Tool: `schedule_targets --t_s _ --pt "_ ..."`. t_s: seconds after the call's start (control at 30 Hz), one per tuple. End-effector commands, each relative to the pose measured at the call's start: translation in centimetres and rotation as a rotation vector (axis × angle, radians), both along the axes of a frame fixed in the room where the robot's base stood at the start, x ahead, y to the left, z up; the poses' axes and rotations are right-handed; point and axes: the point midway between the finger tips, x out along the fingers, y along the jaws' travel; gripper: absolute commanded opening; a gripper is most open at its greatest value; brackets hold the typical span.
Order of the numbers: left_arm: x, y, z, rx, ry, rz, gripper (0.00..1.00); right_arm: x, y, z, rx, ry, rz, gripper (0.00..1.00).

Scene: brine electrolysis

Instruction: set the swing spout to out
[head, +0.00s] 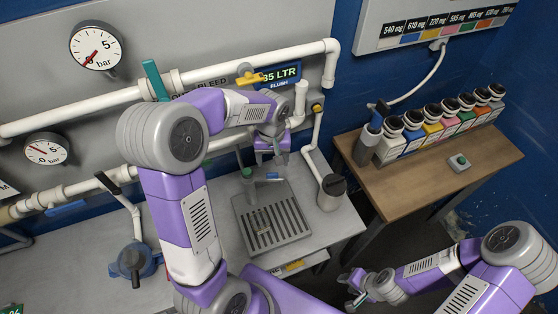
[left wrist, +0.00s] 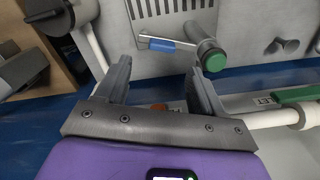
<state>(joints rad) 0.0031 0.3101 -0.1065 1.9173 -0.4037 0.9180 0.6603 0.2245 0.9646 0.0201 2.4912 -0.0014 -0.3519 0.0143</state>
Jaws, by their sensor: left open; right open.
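The swing spout (head: 270,180) is a thin metal arm with a blue sleeve, on an upright post with a green cap (head: 247,173). In the head view it points right from the post, near the back edge of the slotted drain plate (head: 240,209). In the left wrist view the blue sleeve (left wrist: 172,46) lies just beyond the fingertips, with the green cap (left wrist: 215,61) to its right. My left gripper (head: 272,157) is open and empty, behind and above the spout; its fingers also show in the left wrist view (left wrist: 160,65). My right gripper (head: 354,292) is open at the lower right.
A grey lidded canister (head: 331,192) stands right of the drain plate. White pipes (head: 80,107) and gauges (head: 97,47) line the back wall. A wooden table (head: 430,180) with several coloured bottles stands to the right, across a gap.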

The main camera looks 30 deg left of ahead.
Motion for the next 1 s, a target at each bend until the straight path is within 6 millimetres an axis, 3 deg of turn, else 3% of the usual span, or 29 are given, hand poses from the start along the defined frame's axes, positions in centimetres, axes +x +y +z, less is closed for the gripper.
schedule_targets --t_s 0.2,0.4,0.77,1.0 --pt "-0.1 0.0 -3.8 -0.001 0.006 0.000 0.68 0.0 0.0 -0.3 0.000 0.000 -0.001 0.40" --pt "-0.1 0.0 -6.1 -0.001 0.004 -0.001 0.68 0.0 0.0 -0.4 0.000 -0.001 -0.001 0.40" --pt "0.0 -0.1 -6.6 -0.002 0.001 -0.001 0.68 0.0 0.0 -0.4 0.000 -0.001 -0.001 0.40" --pt "0.0 -0.1 -6.6 -0.002 0.001 -0.001 0.31 0.0 0.0 -0.4 0.000 -0.001 -0.001 0.40"
